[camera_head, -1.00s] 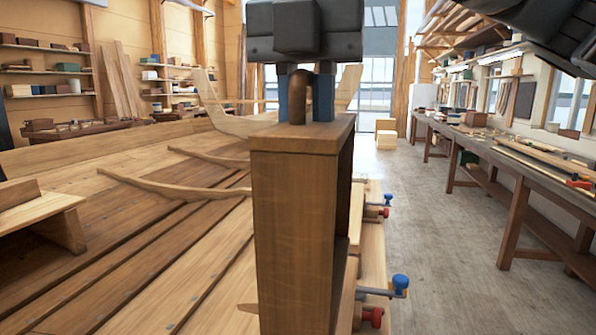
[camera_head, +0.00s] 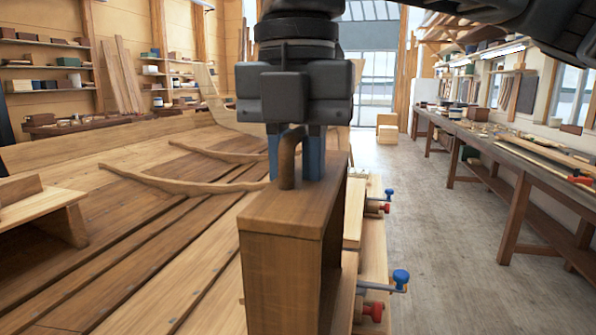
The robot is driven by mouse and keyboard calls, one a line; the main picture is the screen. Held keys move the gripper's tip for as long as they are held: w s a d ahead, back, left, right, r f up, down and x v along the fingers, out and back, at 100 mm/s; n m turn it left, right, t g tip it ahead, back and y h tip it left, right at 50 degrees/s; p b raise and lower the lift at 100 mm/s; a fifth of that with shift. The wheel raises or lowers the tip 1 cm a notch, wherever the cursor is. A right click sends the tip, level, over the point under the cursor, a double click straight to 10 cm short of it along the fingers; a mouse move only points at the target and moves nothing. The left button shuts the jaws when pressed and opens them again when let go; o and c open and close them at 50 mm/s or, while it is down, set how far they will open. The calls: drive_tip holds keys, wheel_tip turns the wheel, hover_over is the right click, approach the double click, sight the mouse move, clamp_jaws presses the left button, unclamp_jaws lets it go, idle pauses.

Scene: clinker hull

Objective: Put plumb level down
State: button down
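The plumb level (camera_head: 280,262) is a tall brown wooden frame with a flat top and a curved brown handle (camera_head: 287,165). It stands out large in the centre of the head view, and its lower end runs out of the frame. My gripper (camera_head: 297,158) is above it, pointing down, with its blue fingers on either side of the handle, shut on it. Whether the bottom of the level touches anything is hidden below the picture edge.
The planked hull (camera_head: 140,240) with curved ribs fills the left. Clamps with blue and red knobs (camera_head: 401,277) stick out at its right edge. A small wooden stand (camera_head: 50,205) is at left. A long workbench (camera_head: 520,165) runs along the right wall, with clear floor between.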

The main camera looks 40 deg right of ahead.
drive_tip(key=shift+f, duration=0.1)
drive_tip(key=c, duration=1.1)
unclamp_jaws()
drive_tip(key=shift+o, duration=0.2)
wheel_tip(320, 180, up, 13)
drive_tip(key=shift+s+a+f, duration=0.1)
drive_tip(key=shift+a, duration=0.05)
